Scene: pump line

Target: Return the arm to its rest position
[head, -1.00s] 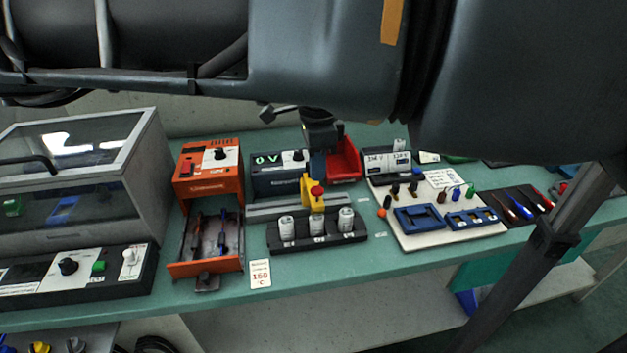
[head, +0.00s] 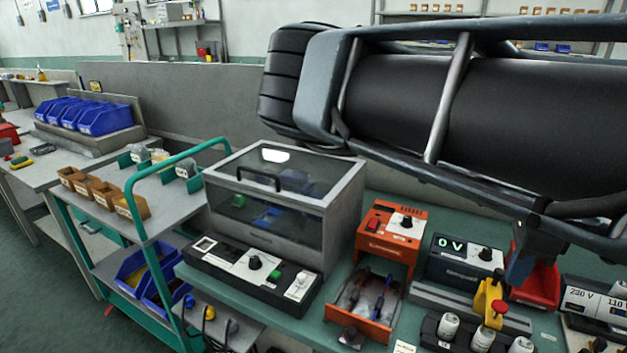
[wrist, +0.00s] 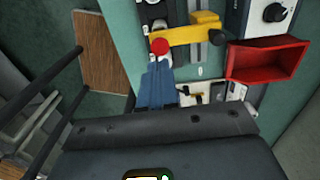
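My arm (head: 430,110) crosses the upper right of the head view, stretched over the bench. My gripper (head: 517,275) hangs at its lower end, with blue fingers in front of the red bin and above the yellow lever. In the wrist view the blue fingers of my gripper (wrist: 158,68) lie side by side with no visible gap, and nothing shows between them. The yellow lever (wrist: 190,33) with its red knob (wrist: 159,46) is just beyond the fingertips. In the head view the fingers look apart from the knob (head: 500,307).
The green bench holds a glass-lidded cabinet (head: 288,205), an orange unit (head: 390,235) with an open drawer, a 0 V display unit (head: 465,262) and a red bin (head: 537,287). A green-framed cart (head: 165,232) stands left. The floor at far left is clear.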

